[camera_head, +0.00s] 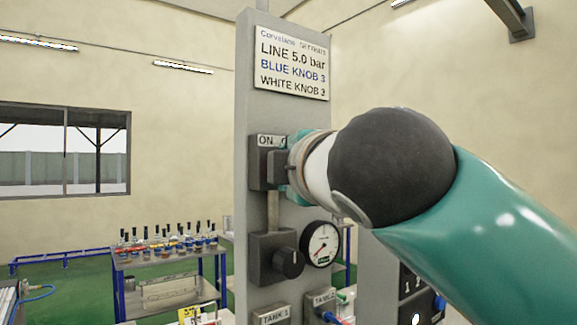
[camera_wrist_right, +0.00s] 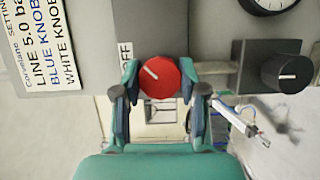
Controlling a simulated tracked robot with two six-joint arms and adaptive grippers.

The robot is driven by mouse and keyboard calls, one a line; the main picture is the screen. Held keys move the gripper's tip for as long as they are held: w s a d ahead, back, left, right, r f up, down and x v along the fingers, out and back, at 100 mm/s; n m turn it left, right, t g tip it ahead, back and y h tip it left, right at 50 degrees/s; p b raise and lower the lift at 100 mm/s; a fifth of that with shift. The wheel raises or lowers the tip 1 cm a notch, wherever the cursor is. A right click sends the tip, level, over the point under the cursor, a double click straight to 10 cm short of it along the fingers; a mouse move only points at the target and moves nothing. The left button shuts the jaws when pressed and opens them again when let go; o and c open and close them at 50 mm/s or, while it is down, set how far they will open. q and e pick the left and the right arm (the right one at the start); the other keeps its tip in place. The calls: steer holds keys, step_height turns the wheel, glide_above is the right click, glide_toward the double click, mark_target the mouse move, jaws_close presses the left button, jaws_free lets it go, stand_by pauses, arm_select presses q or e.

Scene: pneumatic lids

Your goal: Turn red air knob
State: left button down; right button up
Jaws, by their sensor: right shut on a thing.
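The red knob (camera_wrist_right: 160,77) sits on its grey box (camera_wrist_right: 150,30) in the right wrist view, with its white mark pointing up and left. My right gripper (camera_wrist_right: 160,88) has one finger on each side of the knob and is shut on it. In the head view, my right gripper (camera_head: 285,168) is at the upper box (camera_head: 262,160) labelled ON. The red knob is hidden there by the gripper and arm. A label ending in "FF" (camera_wrist_right: 126,50) shows beside the knob in the wrist view. My left gripper is not in view.
Below the upper box are a black knob (camera_head: 288,263) and a round gauge (camera_head: 320,244). TANK boxes stand lower. A table with bottles (camera_head: 165,250) is at the back left.

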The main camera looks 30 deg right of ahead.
steer(key=shift+f, duration=0.2)
steer(key=o, duration=1.1)
steer(key=shift+d, duration=0.15)
steer(key=shift+o, duration=0.2)
steer(key=shift+r, duration=0.1)
steer(key=shift+s, duration=0.1)
steer(key=v, duration=1.1)
steer(key=shift+s, duration=0.4)
